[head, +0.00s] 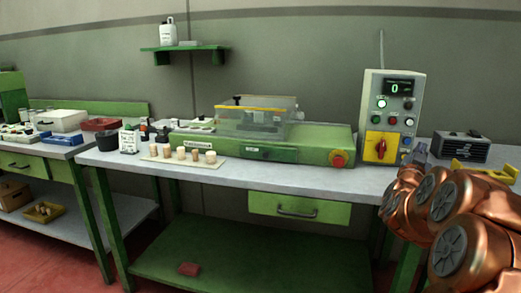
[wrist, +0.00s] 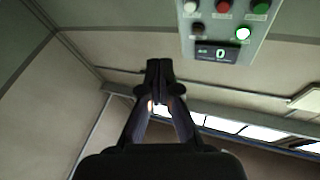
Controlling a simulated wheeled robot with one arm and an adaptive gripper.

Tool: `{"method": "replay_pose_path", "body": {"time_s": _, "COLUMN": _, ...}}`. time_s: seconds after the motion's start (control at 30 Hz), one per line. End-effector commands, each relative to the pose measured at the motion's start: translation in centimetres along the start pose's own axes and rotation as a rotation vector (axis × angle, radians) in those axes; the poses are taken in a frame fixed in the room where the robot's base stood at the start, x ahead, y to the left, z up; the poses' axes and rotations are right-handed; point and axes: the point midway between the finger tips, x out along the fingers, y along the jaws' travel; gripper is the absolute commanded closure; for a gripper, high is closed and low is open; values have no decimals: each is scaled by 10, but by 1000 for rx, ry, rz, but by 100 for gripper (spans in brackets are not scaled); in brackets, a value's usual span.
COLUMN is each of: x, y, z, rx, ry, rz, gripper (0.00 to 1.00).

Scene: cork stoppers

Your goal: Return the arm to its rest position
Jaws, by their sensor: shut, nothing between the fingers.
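My copper-coloured arm (head: 448,215) is folded at the right edge of the head view, in front of the bench's right end. My gripper shows in the wrist view (wrist: 158,75) with its dark fingers together and nothing between them. In the head view only a small grey part near the arm's far end shows, and the fingers cannot be made out. The wrist view looks up past the control box (wrist: 222,30) toward the wall and ceiling.
The workbench (head: 300,178) carries a green machine (head: 290,145), a control box (head: 392,110) with a lit display, and a dark box (head: 461,148) behind my arm. Several cork stoppers (head: 195,155) stand on a pale board at the left. A second bench (head: 60,152) stands further left.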

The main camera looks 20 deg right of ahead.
Motion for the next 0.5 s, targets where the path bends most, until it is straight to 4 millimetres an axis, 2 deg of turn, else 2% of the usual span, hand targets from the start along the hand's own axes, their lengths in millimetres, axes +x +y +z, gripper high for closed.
{"method": "replay_pose_path", "body": {"time_s": 0.17, "x": -25, "y": -55, "z": 26, "rx": 12, "ry": -156, "rz": -121, "gripper": 100}}
{"method": "replay_pose_path", "body": {"time_s": 0.27, "x": -54, "y": -95, "z": 48, "rx": 12, "ry": -288, "rz": -215, "gripper": 100}}
{"method": "replay_pose_path", "body": {"time_s": 0.4, "x": -109, "y": -145, "z": 79, "rx": -7, "ry": -490, "rz": -346, "gripper": 100}}
{"method": "replay_pose_path", "body": {"time_s": 0.5, "x": -154, "y": -172, "z": 97, "rx": -34, "ry": -626, "rz": -430, "gripper": 100}}
